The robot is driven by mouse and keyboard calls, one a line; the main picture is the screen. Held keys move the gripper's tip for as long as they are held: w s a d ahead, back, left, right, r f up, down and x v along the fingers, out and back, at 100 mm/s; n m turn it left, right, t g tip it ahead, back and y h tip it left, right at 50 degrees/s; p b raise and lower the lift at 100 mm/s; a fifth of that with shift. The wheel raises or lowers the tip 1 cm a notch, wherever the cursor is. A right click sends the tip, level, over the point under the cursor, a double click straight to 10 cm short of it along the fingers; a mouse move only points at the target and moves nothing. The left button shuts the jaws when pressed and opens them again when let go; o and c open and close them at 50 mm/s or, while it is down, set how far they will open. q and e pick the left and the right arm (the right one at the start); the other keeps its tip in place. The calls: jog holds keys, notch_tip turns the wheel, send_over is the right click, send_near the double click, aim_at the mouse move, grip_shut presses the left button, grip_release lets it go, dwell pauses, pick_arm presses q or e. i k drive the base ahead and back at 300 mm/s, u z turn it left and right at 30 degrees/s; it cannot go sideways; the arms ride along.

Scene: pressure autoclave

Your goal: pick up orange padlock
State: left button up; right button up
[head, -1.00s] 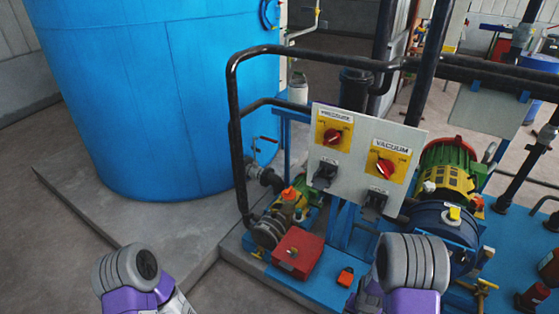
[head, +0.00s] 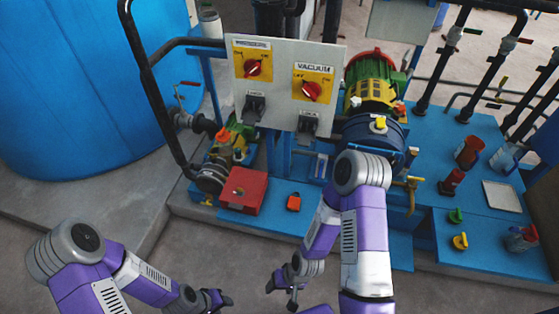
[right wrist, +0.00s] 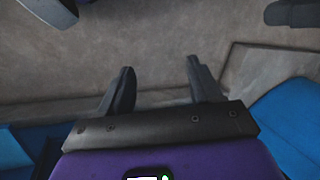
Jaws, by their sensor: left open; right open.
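The small orange padlock (head: 293,202) lies on the blue base platform, just right of a red box, in the head view. My right gripper (head: 286,290) is below and nearer than the padlock, over the floor, apart from it. In the right wrist view its two dark fingers (right wrist: 160,82) are spread with nothing between them, and the padlock is not seen there. My left gripper (head: 220,300) is at the bottom of the head view, left of the right one, open and apart from the padlock.
The red box (head: 243,190) sits left of the padlock. Behind stands a control panel (head: 282,85) with two red knobs. A motor and pump (head: 370,130) are to the right. A black pipe rail (head: 150,85) and a blue tank (head: 80,90) are left. Concrete floor (head: 190,255) lies in front.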

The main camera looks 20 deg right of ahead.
aim_at(293, 204)
jog(key=k, duration=0.5)
jog(key=z, duration=1)
jog(key=i, duration=0.85)
jog(key=u, duration=1.6)
